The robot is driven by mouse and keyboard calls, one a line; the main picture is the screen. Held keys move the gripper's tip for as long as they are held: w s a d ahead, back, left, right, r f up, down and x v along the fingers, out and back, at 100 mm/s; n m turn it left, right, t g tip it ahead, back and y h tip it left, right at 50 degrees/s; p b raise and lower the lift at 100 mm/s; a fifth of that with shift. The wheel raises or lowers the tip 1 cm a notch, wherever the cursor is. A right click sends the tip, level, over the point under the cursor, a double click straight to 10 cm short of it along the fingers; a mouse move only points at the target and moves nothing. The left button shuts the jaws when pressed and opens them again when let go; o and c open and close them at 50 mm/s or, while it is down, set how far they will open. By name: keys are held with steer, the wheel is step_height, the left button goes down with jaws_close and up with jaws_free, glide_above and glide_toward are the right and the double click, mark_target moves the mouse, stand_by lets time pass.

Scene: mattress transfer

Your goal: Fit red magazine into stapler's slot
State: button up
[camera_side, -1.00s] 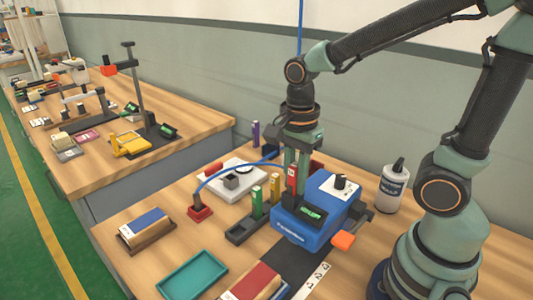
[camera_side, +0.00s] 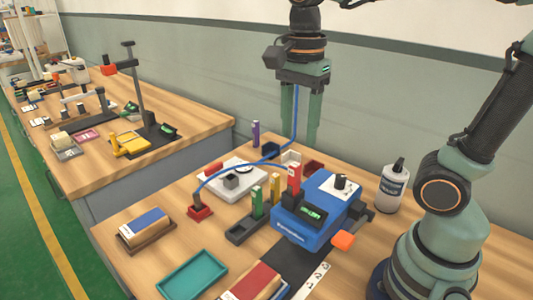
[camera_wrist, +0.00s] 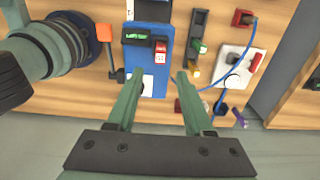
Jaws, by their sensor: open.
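The blue stapler (camera_side: 318,208) stands on the workbench with a small green-lit display on its front. The red magazine (camera_side: 294,178) stands upright at the stapler's left rear side, its top sticking up above the body. It also shows in the wrist view (camera_wrist: 161,50) at the right part of the stapler (camera_wrist: 148,80). How deep it sits is hidden. My gripper (camera_side: 301,138) is open and empty, raised above and behind the stapler, apart from the magazine. In the wrist view the two fingers (camera_wrist: 160,78) are spread wide.
A dark rack (camera_side: 248,228) holds green and yellow magazines left of the stapler. A teal tray (camera_side: 192,275) lies in front. A blue cable arches over the white device (camera_side: 233,180).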

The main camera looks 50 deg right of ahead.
steer(key=shift+r, duration=0.35)
steer(key=n, duration=0.2)
steer(key=n+t, duration=0.1)
steer(key=shift+d+f, duration=0.35)
steer(key=f+n+t, duration=0.1)
steer(key=n, duration=0.4)
steer(key=d+f+n+t, duration=0.1)
steer(key=n+t, duration=0.1)
steer(key=n, duration=0.3)
steer(key=d+f+n+t, duration=0.1)
steer(key=n, duration=0.4)
steer(key=shift+w+d+f+t, duration=0.2)
steer(key=shift+w+t, duration=0.1)
steer(key=shift+w, duration=0.05)
